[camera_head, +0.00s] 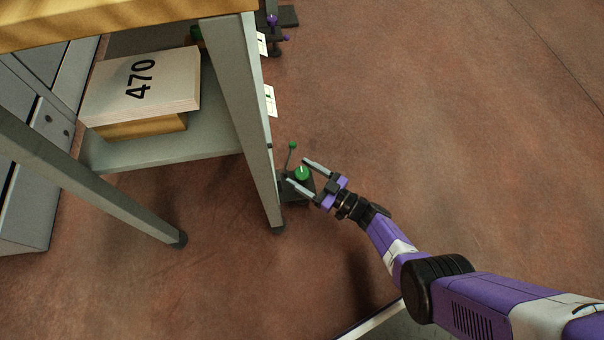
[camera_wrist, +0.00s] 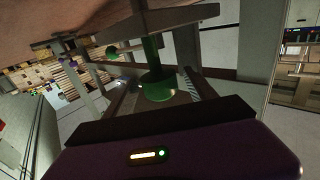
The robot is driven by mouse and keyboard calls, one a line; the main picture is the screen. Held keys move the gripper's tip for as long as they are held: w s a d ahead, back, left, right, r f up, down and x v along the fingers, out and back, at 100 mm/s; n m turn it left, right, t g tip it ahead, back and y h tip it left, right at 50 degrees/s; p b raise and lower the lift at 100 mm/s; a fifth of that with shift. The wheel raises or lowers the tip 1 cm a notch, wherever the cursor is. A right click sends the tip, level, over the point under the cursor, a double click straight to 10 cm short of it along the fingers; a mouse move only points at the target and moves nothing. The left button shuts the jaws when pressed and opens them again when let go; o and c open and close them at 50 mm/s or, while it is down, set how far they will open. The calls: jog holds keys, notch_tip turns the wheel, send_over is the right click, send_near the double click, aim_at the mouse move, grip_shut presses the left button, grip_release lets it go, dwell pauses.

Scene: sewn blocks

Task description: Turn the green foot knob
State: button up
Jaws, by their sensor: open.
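The green foot knob (camera_head: 302,173) is a short green cylinder on a small dark pedestal box (camera_head: 297,190) on the floor, beside the foot of the table leg. My gripper (camera_head: 296,171) is open, with one finger on either side of the knob in the head view. In the wrist view the green knob (camera_wrist: 158,88) shows between the fingers, in front of the palm. I cannot tell whether either finger touches it. No finger is shut on anything.
A thin lever with a green ball (camera_head: 292,145) rises just behind the knob. The table leg (camera_head: 247,110) stands close on the left. A similar purple-knobbed device (camera_head: 272,22) stands farther back. Floor on the right is clear.

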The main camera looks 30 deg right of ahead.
jog(key=shift+w+a, duration=0.1)
jog(key=shift+w, duration=0.05)
jog(key=c, duration=1.4)
jog(key=shift+m+h, duration=0.3)
jog(key=shift+h, duration=0.1)
